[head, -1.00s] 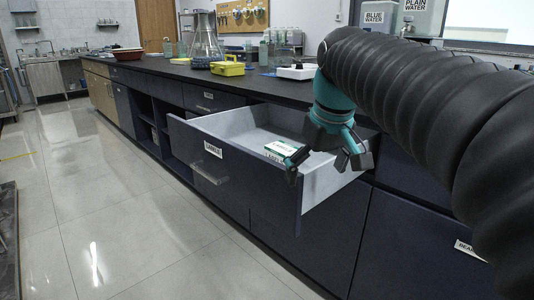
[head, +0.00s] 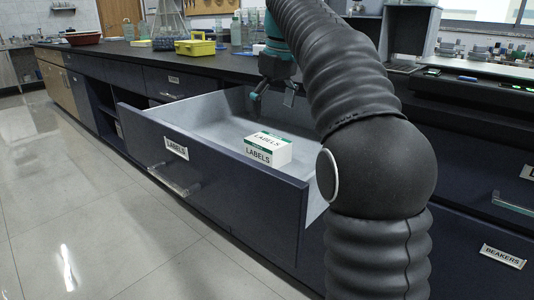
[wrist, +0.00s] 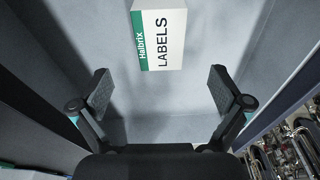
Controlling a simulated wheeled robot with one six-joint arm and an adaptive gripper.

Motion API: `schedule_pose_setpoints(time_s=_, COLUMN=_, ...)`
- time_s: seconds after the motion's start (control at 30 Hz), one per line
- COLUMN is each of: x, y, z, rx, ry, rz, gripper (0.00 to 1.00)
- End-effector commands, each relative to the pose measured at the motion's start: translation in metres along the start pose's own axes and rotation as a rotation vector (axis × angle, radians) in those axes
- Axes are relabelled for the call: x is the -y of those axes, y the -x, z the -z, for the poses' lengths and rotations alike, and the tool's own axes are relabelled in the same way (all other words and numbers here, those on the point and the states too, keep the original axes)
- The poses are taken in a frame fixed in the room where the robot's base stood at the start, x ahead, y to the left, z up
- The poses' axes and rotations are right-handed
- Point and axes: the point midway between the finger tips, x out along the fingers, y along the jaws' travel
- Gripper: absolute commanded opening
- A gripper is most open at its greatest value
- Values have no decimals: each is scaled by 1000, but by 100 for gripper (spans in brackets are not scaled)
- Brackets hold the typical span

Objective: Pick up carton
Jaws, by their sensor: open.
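The carton (head: 268,149) is a white box with a green band, marked LABELS. It lies in the open drawer (head: 215,164). In the wrist view the carton (wrist: 161,38) is at the top centre, beyond my fingertips, with its far end cut off by the picture edge. My gripper (wrist: 160,88) is open with nothing between its fingers. In the head view my gripper (head: 272,98) hangs over the back part of the drawer, behind the carton and apart from it. Part of the gripper is hard to make out there.
The drawer's walls surround the carton, and its front panel has a handle (head: 174,180). The dark countertop (head: 130,56) runs above and behind the drawer. A yellow box (head: 195,46) and glassware stand on it. The floor at left is clear.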

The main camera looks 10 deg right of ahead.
Motion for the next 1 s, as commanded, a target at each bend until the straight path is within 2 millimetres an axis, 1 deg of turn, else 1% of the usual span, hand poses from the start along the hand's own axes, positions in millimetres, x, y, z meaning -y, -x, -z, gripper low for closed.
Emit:
schedule_pose_setpoints(time_s=0.03, x=1, y=-15, z=-1, rx=3, ry=0, rz=2, gripper=100)
schedule_pose_setpoints(time_s=0.2, x=0, y=-40, z=-1, rx=2, ry=-1, rz=1, gripper=100)
schedule_pose_setpoints(time_s=0.3, x=0, y=-48, z=0, rx=0, ry=-1, rz=0, gripper=100)
schedule_pose_setpoints(time_s=0.53, x=-1, y=-58, z=-1, rx=1, ry=-3, rz=0, gripper=100)
schedule_pose_setpoints(time_s=0.83, x=-1, y=-98, z=1, rx=1, ry=-3, rz=0, gripper=100)
schedule_pose_setpoints(time_s=0.9, x=-1, y=-102, z=1, rx=0, ry=-3, rz=0, gripper=100)
schedule_pose_setpoints(time_s=1.0, x=-1, y=-103, z=1, rx=-1, ry=-3, rz=-1, gripper=100)
